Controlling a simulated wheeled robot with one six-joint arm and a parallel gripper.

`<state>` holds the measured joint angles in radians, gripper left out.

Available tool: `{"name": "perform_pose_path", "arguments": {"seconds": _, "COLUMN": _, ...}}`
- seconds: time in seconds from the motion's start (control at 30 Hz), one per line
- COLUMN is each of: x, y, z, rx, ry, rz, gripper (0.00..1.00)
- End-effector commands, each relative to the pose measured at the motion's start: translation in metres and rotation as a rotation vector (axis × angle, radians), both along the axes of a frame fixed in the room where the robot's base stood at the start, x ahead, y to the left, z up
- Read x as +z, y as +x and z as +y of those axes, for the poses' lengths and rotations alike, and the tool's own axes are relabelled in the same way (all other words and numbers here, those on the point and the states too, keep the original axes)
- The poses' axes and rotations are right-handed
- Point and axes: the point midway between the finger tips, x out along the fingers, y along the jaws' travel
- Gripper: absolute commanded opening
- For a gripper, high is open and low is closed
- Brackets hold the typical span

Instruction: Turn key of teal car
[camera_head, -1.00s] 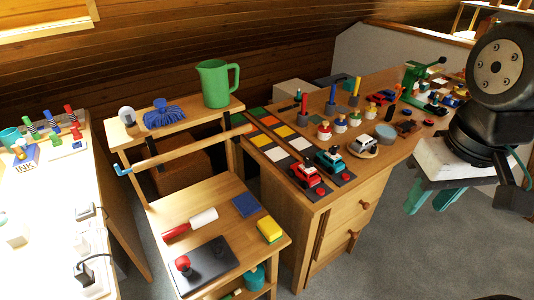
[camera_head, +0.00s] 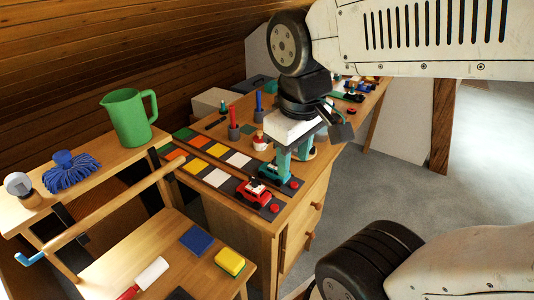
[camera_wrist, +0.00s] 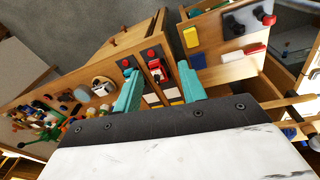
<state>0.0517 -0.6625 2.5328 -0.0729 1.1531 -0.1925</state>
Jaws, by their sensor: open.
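The teal car (camera_head: 268,171) sits on a dark tile at the desk's front edge, beside the red car (camera_head: 254,193). My gripper (camera_head: 294,165) is open and empty, pointing down beside and partly in front of the teal car. A red knob (camera_head: 294,183), perhaps its key, lies in front of the teal car, close to my nearer finger; I cannot tell if they touch. In the wrist view my gripper (camera_wrist: 157,69) shows two spread teal fingers, with that knob (camera_wrist: 126,63) by the left fingertip. The teal car is mostly hidden there.
A second red knob (camera_head: 274,208) lies by the red car. Red and blue cylinders in holders (camera_head: 259,104) and a white-topped peg (camera_head: 260,141) stand behind. The lower cart holds a yellow sponge (camera_head: 230,262) and blue pad (camera_head: 195,241). A green pitcher (camera_head: 128,118) stands left.

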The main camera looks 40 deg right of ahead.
Motion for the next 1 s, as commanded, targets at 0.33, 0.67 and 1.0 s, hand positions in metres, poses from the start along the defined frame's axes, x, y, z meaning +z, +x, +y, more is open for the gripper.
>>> {"name": "perform_pose_path", "arguments": {"seconds": 0.33, "x": -0.062, "y": 0.135, "z": -0.067, "rx": 0.902, "ry": -0.319, "rz": 0.169, "gripper": 0.41}}
{"name": "perform_pose_path", "arguments": {"seconds": 0.67, "x": -0.144, "y": 0.215, "z": -0.107, "rx": 1.645, "ry": -0.441, "rz": 0.333, "gripper": 0.41}}
{"name": "perform_pose_path", "arguments": {"seconds": 1.0, "x": -0.182, "y": 0.229, "z": -0.122, "rx": 1.783, "ry": -0.451, "rz": 0.361, "gripper": 0.41}}
